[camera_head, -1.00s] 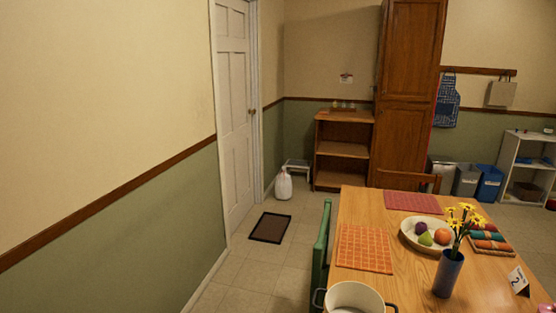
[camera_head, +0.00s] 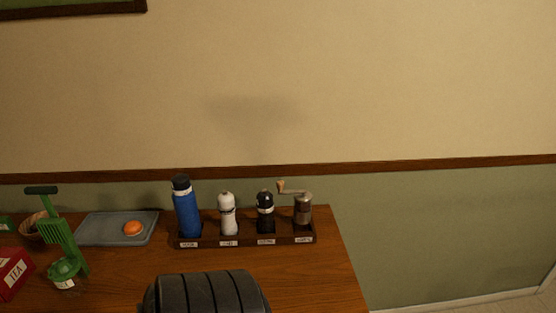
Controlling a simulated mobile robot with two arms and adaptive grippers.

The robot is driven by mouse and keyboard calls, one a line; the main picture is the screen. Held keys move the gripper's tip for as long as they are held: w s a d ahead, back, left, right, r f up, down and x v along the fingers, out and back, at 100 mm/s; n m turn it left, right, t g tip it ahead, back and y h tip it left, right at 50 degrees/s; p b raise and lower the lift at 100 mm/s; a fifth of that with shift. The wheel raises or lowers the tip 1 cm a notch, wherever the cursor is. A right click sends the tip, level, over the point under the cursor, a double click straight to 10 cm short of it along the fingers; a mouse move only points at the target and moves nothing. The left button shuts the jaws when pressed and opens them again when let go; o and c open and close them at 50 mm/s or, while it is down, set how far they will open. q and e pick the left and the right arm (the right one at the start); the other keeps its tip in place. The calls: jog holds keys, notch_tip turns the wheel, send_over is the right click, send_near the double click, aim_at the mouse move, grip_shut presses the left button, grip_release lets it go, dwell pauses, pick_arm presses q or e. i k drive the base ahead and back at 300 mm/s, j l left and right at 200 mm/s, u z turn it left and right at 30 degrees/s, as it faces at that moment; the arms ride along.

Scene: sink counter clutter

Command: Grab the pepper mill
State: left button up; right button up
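A dark wooden rack (camera_head: 248,241) stands near the back right of the wooden counter, with small white labels too blurred to read surely. It holds several upright things in a row. A black mill with a pale band (camera_head: 265,212) stands third from the left and looks like the pepper mill. To its left is a similar white mill (camera_head: 227,214). To its right is a grinder with a side crank (camera_head: 303,211), its handle reaching left towards the black mill's top. Neither of my grippers is in view.
A blue bottle (camera_head: 186,212) fills the rack's left end. A black ribbed rounded thing (camera_head: 205,295) is in front. Left are a grey tray (camera_head: 92,226) with an orange round thing (camera_head: 132,228), a green stand (camera_head: 66,243), a red tea box (camera_head: 12,272) and a basket (camera_head: 34,230).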

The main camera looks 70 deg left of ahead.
aim_at(265, 224)
jog(key=u, duration=2.25)
jog(key=k+l+z, duration=0.3)
jog(key=l, duration=0.35)
jog(key=k, duration=0.05)
